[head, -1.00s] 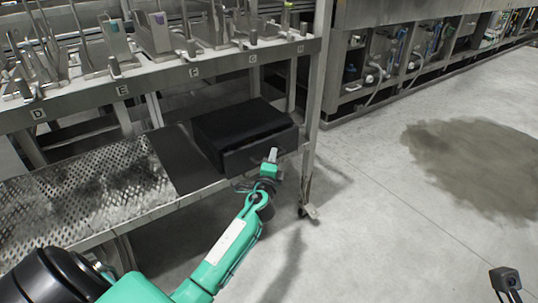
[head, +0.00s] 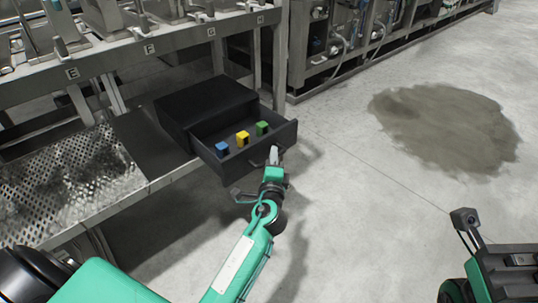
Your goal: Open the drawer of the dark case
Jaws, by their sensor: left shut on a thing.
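The dark case (head: 203,100) sits on the lower shelf of the metal rack. Its drawer (head: 285,138) is pulled out toward me and stands well open. Inside lie a blue block (head: 222,149), a yellow block (head: 242,138) and a green block (head: 262,128). My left gripper (head: 273,161) is at the drawer's front, shut on the handle, which it largely hides. Part of my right gripper (head: 466,222) shows at the lower right, away from the case; its jaw state is unclear.
A dark mat (head: 150,150) lies beside the case, next to a perforated metal shelf (head: 70,185). The rack's upper shelf (head: 140,50) overhangs behind. Floor right of the drawer is free, with a dark stain (head: 445,128). Machines line the back.

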